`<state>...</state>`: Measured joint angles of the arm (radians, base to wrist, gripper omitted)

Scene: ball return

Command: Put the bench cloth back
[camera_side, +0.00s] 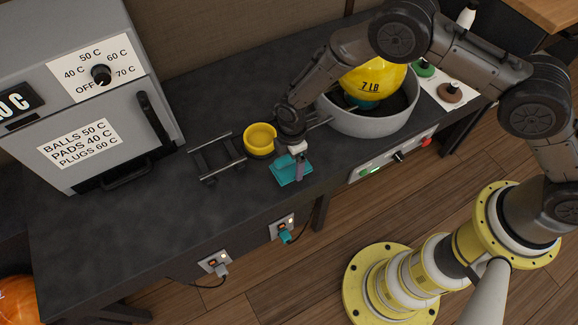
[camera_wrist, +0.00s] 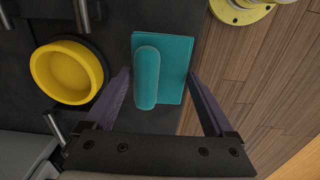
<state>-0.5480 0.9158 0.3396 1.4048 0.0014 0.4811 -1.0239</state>
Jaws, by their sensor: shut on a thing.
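The bench cloth (camera_side: 289,172) is a teal flat piece with a raised, rounded ridge. It is at the front edge of the dark bench, below the yellow cup in the side view. In the wrist view the cloth (camera_wrist: 172,60) lies between my two purple fingers, with its ridge (camera_wrist: 147,78) running lengthwise. My gripper (camera_side: 298,163) points down at the cloth and is shut on it. In the wrist view my gripper (camera_wrist: 158,76) has a finger on each side of the cloth. Whether the cloth touches the bench is hard to tell.
A yellow cup (camera_side: 260,137) stands just left of my gripper, beside a dark rail rack (camera_side: 216,158). A grey oven (camera_side: 85,95) stands left. Bare bench (camera_side: 130,220) lies front left.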

